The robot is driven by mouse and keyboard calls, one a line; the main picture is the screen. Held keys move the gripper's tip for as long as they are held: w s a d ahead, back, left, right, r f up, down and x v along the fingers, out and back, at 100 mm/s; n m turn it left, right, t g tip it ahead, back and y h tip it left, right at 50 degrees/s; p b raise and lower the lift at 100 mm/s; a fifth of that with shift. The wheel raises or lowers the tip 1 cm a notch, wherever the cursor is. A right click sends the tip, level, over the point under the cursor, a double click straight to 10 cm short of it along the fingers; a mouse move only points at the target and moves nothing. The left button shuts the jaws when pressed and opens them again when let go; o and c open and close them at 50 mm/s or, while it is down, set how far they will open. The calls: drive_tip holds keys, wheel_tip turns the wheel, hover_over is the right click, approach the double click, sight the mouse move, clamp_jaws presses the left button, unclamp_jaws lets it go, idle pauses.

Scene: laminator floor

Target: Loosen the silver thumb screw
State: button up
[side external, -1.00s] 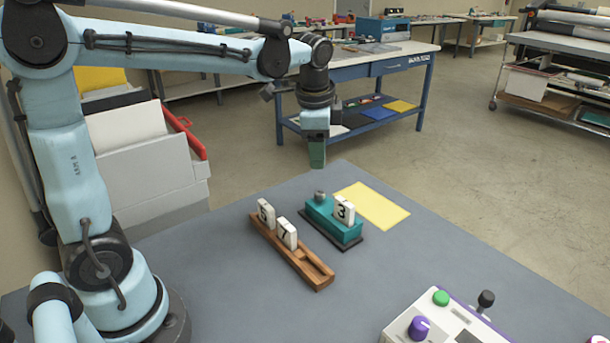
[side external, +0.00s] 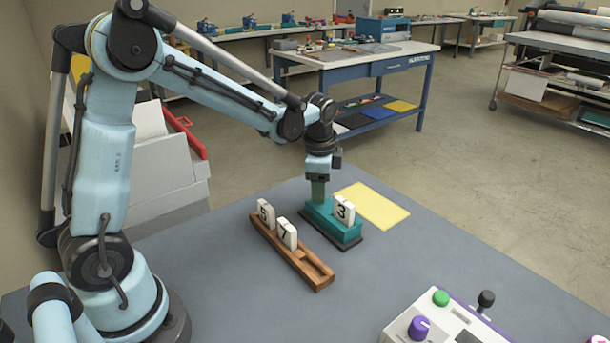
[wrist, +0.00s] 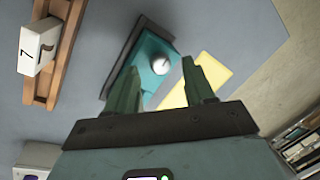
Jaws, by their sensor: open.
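The silver thumb screw (wrist: 160,66) shows in the wrist view as a round metallic head on a teal block (wrist: 153,50) with a dark base. In the side view the teal block (side external: 326,222) carries a white tile marked 3 (side external: 344,210), and my fingers hide the screw there. My gripper (side external: 318,198) points down over the block's far left end. In the wrist view my gripper's green fingers (wrist: 160,64) are open, with the screw head showing between their tips. I cannot tell how far above or around the head the tips are.
A wooden rack (side external: 290,255) with white tiles marked 5 (side external: 266,213) and 7 (side external: 287,234) lies just left of the block. A yellow sheet (side external: 375,206) lies flat behind it. A control box (side external: 450,322) is at the front right. The grey table between is clear.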

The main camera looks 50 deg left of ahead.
drive_tip(key=shift+a+f, duration=0.1)
drive_tip(key=shift+f, duration=0.5)
drive_tip(key=shift+w, duration=0.1)
clamp_jaws()
